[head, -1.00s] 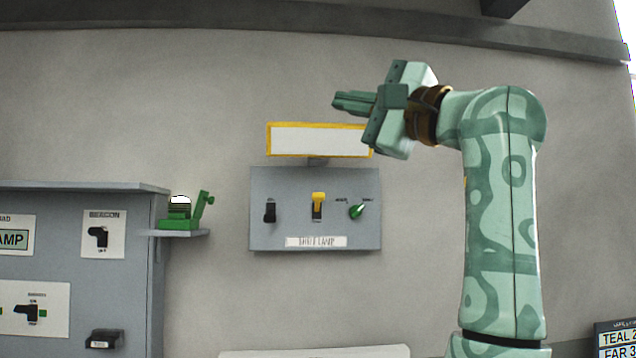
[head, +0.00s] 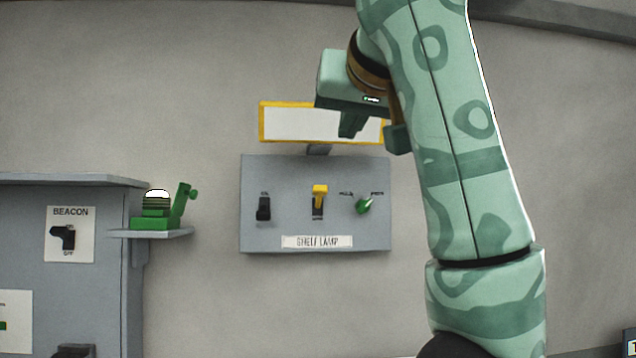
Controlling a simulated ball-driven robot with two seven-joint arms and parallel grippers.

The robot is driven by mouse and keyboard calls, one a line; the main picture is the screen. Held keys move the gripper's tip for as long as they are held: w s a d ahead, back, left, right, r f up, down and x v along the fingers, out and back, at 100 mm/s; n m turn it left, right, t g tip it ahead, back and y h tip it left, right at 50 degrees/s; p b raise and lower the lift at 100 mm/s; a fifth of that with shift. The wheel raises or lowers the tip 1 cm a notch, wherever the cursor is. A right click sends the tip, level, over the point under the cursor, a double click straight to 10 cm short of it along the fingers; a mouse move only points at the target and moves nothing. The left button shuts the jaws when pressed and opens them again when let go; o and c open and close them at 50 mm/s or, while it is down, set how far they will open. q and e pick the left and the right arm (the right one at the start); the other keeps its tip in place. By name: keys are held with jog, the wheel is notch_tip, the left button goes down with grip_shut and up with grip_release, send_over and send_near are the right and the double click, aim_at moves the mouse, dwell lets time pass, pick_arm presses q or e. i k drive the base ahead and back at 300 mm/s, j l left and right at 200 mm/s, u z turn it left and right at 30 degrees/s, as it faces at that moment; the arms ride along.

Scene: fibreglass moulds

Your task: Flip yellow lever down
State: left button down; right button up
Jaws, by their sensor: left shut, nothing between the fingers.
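The yellow lever (head: 319,191) is in the middle of a grey wall panel (head: 280,218) labelled SHELF LAMP. Its yellow end sits at the top of its dark slot, so it looks up. My left gripper (head: 350,128) is above the panel, slightly right of the lever, with its fingers pointing down. It is shut and empty, apart from the lever, and covers part of the yellow-framed white sign. My right gripper is not in view.
A black switch (head: 264,208) is left of the lever and a green knob (head: 364,206) is right of it. The yellow-framed sign (head: 290,123) is above the panel. A green device (head: 156,213) stands on a small shelf by the grey cabinet (head: 105,265).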

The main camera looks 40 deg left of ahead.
aim_at(319, 191)
jog(key=i+j, duration=0.2)
jog(key=j, duration=0.2)
jog(key=i+j, duration=0.25)
jog(key=j, duration=0.15)
jog(key=i+j, duration=0.2)
jog(key=j, duration=0.25)
